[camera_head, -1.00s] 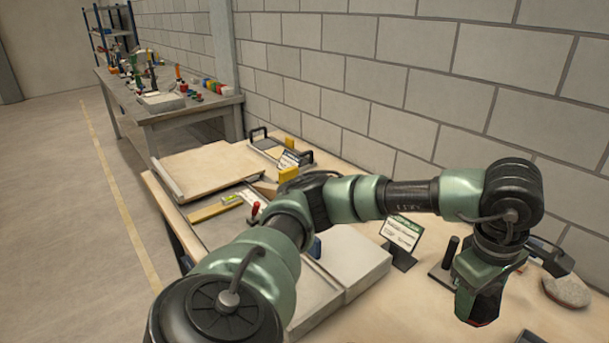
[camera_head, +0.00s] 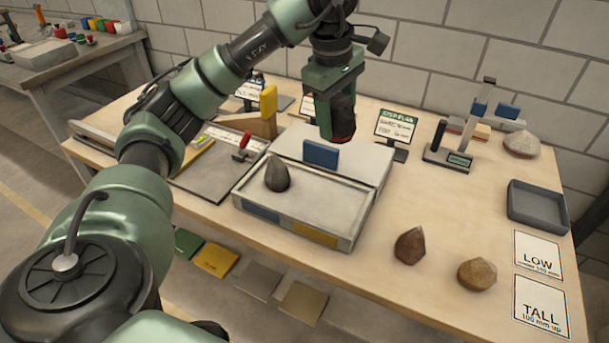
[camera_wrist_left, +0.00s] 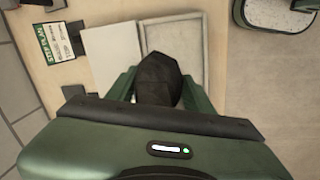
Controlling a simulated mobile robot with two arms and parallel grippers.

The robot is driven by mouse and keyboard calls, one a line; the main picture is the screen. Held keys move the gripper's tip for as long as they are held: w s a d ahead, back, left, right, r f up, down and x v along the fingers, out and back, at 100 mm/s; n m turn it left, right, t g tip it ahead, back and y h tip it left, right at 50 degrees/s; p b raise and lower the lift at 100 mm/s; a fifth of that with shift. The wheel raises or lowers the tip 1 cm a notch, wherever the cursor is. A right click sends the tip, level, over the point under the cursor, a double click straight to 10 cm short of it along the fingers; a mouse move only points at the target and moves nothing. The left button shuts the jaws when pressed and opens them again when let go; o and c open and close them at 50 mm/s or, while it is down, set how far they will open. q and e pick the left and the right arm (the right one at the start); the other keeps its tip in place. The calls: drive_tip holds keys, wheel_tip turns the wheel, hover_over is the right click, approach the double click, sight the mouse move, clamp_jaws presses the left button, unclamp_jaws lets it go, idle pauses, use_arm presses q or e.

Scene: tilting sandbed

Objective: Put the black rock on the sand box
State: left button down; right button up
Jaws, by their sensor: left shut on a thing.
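My left gripper (camera_head: 335,138) points down above the back part of the sand box (camera_head: 345,242) in the head view. In the left wrist view its green fingers (camera_wrist_left: 168,98) are shut around a dark, near-black rock (camera_wrist_left: 158,76), the black rock. In the head view I cannot clearly separate this rock from the dark lower part of the gripper. Another dark grey, pointed rock (camera_head: 277,174) stands on the left part of the sand surface. The rest of the sand is bare. My right gripper is not in view.
A reddish-brown rock (camera_head: 410,246) and a tan-brown rock (camera_head: 477,275) lie right of the box. Farther right are a grey tray (camera_head: 538,206), LOW (camera_head: 538,256) and TALL (camera_head: 541,307) cards. A sign (camera_head: 396,128) and a gauge stand (camera_head: 448,155) are behind.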

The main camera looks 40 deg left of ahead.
use_arm(q)
drive_tip(key=shift+w+f, duration=0.15)
drive_tip(key=shift+f, duration=9.8)
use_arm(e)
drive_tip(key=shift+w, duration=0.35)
use_arm(q)
drive_tip(key=shift+d, duration=0.1)
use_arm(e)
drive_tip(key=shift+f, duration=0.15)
use_arm(q)
drive_tip(key=shift+f, duration=0.15)
drive_tip(key=c, duration=0.6)
unclamp_jaws()
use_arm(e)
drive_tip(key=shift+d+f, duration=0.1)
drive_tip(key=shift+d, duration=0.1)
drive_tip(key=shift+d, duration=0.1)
